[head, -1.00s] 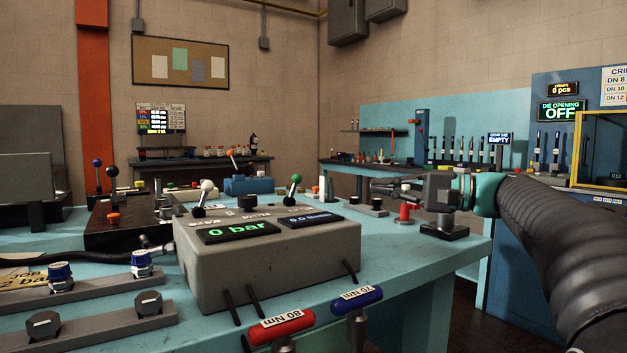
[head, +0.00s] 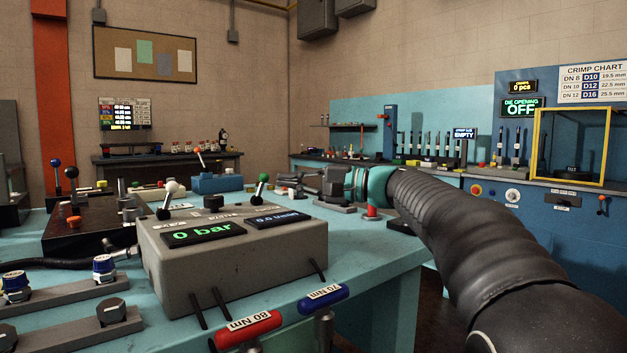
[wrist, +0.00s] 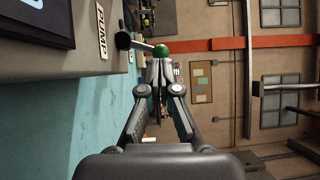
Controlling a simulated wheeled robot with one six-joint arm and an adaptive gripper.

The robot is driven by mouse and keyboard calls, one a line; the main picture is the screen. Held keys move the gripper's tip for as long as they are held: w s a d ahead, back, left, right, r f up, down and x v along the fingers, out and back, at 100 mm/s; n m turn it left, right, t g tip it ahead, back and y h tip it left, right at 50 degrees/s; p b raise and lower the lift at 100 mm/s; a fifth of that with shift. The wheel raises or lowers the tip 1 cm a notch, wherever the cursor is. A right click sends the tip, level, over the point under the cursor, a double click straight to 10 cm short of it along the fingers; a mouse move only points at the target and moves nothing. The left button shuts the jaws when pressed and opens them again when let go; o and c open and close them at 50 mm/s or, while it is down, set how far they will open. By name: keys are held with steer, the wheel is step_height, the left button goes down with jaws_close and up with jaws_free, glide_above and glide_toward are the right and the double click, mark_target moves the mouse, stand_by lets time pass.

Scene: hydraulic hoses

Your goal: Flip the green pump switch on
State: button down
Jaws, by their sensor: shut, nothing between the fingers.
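The green-knobbed pump switch (head: 262,184) stands on the right part of the grey control box (head: 230,271), its lever tilted. In the wrist view the green knob (wrist: 161,50) shows just beyond my fingertips, with the label "PUMP" beside its lever. My gripper (head: 284,184) is shut and empty, to the right of the green knob in the head view. In the wrist view my gripper (wrist: 159,62) points at the knob; I cannot tell whether it touches. The box displays read "0 bar" (head: 203,233) and "0.0 l/min" (head: 277,219).
A white-knobbed lever (head: 171,189) stands on the same box, left of the green one. Red (head: 246,330) and blue (head: 323,296) torque wrenches are at the table's front edge.

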steer(key=shift+x, duration=0.9)
